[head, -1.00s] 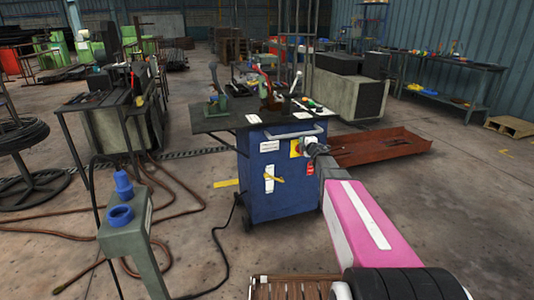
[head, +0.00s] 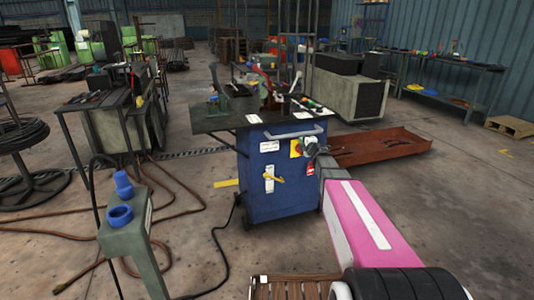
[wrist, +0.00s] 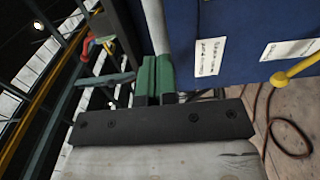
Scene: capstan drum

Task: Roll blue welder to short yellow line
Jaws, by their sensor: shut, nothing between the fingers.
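The blue welder (head: 255,205) is a blue cabinet standing upright on the floor, with a grey bar handle (head: 293,134) across its upper front, white labels and a yellow lever (head: 274,179). The short yellow line (head: 226,183) lies on the floor left of the welder. My gripper (head: 310,149) is at the upper right of the welder's front, near the handle's right end. In the wrist view its green fingers (wrist: 153,80) are shut and empty, beside the grey bar and the blue panel (wrist: 235,30). I cannot tell whether they touch the bar.
A rust-red tray (head: 385,147) lies on the floor to the right. A black cable and brown hoses (head: 185,205) cross the floor.

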